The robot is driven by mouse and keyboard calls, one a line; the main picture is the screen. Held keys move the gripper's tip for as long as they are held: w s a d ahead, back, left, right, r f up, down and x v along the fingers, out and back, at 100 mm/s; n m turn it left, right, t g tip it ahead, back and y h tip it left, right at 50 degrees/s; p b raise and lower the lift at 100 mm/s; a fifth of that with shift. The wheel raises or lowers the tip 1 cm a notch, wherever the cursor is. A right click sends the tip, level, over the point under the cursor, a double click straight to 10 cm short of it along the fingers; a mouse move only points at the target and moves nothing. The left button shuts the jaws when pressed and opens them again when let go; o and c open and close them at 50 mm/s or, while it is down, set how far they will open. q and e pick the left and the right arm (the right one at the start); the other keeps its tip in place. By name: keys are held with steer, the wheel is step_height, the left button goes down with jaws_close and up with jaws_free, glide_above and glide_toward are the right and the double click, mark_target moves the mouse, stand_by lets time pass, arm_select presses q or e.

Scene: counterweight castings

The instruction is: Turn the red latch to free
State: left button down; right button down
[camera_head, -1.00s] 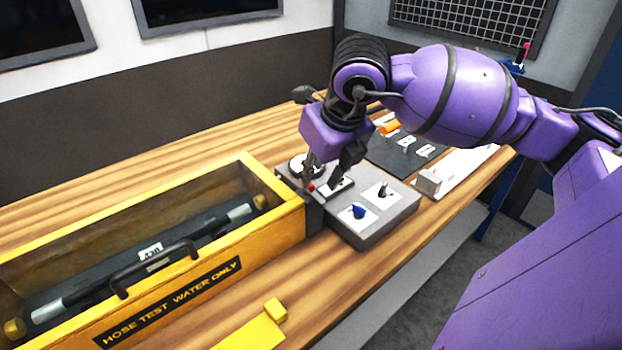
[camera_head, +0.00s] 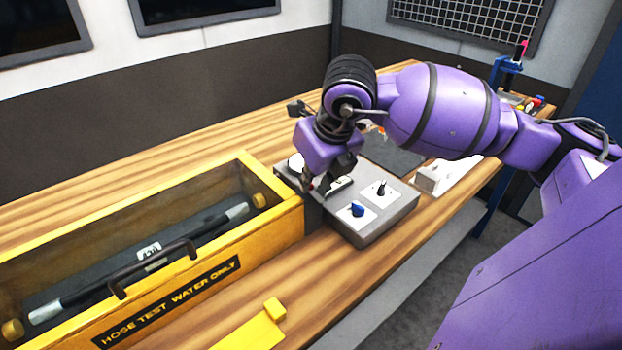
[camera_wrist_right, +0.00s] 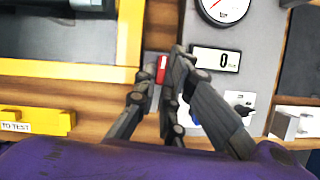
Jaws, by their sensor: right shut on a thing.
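The red latch (camera_wrist_right: 161,70) shows in the right wrist view as a small red piece on a grey mount, between the yellow box and the grey panel. My right gripper (camera_wrist_right: 163,100) has its fingers closed around it, and they hide part of it. In the head view my right gripper (camera_head: 318,189) points down at the left edge of the grey panel (camera_head: 385,232), by the end of the yellow box (camera_head: 292,222); the latch is mostly hidden there. The latch's exact angle is hard to tell. My left gripper is not in view.
The panel carries a dial gauge (camera_wrist_right: 222,8), a display reading 0 (camera_wrist_right: 215,60), a blue knob (camera_head: 357,209) and a black switch (camera_head: 381,188). A yellow piece (camera_head: 274,310) lies in front. Wood behind the box is clear.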

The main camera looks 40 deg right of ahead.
steer(key=shift+d+f+n, duration=0.1)
steer(key=shift+n, duration=0.2)
steer(key=shift+n+y, duration=0.3)
steer(key=c, duration=1.8)
jaws_free()
steer(key=shift+c, duration=0.2)
steer(key=v, duration=1.2)
steer(key=shift+s, duration=0.1)
